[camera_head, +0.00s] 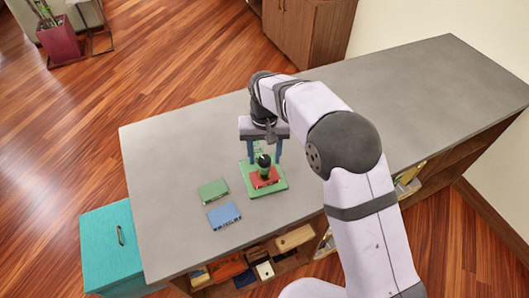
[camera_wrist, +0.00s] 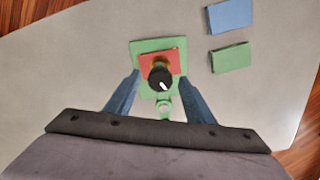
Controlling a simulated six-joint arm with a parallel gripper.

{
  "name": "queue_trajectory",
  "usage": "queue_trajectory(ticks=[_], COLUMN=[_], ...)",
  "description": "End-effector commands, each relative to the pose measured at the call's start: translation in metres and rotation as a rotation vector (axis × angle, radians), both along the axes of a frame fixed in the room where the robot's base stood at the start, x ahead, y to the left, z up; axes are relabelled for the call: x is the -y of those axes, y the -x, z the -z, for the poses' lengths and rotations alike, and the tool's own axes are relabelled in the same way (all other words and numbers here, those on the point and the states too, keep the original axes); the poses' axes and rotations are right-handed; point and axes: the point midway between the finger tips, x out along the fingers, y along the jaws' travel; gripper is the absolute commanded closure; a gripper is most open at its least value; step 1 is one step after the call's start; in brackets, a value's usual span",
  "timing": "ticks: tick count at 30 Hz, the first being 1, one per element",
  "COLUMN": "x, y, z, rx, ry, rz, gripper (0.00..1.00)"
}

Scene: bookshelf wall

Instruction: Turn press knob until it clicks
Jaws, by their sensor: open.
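The press knob (camera_head: 263,161) is dark and round-topped, standing on a red block (camera_head: 266,181) on a green base plate (camera_head: 280,189) on the grey counter. In the wrist view the knob (camera_wrist: 160,77) shows a white mark on its black top, with the red block (camera_wrist: 146,63) and green base (camera_wrist: 139,47) beneath. My gripper (camera_head: 265,160) is over the base, its blue fingers spread. In the wrist view the fingers of my gripper (camera_wrist: 160,90) lie left and right of the knob, apart from it. A small pale green round part (camera_wrist: 163,106) sits beside the knob.
A green box (camera_head: 214,190) and a blue box (camera_head: 224,215) lie on the grey counter (camera_head: 170,150) left of the base. A teal cabinet (camera_head: 107,240) stands at the counter's left end. The counter's right side is clear.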

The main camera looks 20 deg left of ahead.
Motion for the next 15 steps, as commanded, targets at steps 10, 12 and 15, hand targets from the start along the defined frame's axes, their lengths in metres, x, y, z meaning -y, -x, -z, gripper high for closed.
queue_trajectory(ticks=[10,12,15], x=[0.0002,0.0002,0.0002], y=[0.0001,0.0001,0.0001], z=[0.0026,0.0025,0.0024], rx=[0.0,0.0,0.0], ry=[0.0,0.0,0.0], rz=[0.0,0.0,0.0], gripper=[0.58,0.75,0.92])
